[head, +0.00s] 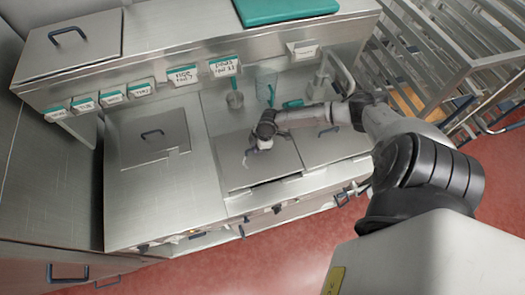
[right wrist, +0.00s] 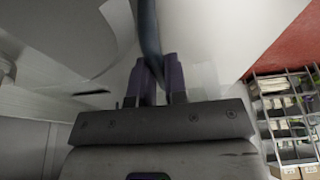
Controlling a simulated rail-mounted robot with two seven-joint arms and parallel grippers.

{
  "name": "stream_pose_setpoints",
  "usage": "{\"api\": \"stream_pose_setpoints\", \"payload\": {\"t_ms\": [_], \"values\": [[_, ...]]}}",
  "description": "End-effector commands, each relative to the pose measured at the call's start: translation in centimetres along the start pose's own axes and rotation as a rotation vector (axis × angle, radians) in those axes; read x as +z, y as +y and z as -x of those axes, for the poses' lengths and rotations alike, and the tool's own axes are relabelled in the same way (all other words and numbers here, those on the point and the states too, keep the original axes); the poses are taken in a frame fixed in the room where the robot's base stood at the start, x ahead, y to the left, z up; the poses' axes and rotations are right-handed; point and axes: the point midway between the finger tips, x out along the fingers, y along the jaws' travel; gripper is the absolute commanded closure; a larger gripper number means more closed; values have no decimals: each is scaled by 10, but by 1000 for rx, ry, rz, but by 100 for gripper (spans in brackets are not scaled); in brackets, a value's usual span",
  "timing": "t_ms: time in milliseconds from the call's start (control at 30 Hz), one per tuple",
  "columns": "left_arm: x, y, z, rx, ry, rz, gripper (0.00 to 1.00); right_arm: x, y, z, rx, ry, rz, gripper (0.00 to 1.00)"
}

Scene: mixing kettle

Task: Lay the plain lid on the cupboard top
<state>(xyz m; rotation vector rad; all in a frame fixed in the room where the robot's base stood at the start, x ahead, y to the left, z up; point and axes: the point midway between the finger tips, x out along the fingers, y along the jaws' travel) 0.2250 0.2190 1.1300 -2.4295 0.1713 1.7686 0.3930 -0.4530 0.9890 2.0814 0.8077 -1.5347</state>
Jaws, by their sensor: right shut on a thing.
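A flat grey lid (head: 250,170) lies over the middle of the steel counter, with no marking that I can make out. My right gripper (head: 252,150) is at its handle. In the right wrist view my purple fingers (right wrist: 158,80) are shut on a dark blue-grey handle bar (right wrist: 147,30). The lid looks level on or very near the counter; I cannot tell if it is lifted. The raised steel top at the back (head: 180,40), which may be the cupboard top, carries another lid (head: 95,42) at its left end. My left gripper is not in view.
A green board (head: 285,8) lies on the raised top; bare steel separates it from the left lid. Other lids sit left (head: 148,140) and right (head: 325,147) on the counter. A clear jug (head: 265,85) stands behind. A metal rack (head: 460,60) stands at right.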

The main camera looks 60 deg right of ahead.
Motion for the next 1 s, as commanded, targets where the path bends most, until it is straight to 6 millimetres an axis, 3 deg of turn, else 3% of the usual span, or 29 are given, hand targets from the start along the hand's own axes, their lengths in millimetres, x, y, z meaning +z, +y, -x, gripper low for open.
{"api": "stream_pose_setpoints", "payload": {"t_ms": [500,1000], "values": [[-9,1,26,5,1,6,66,-10,1,30,1,2,0,100],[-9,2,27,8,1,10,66,-10,1,30,1,1,0,100]]}}
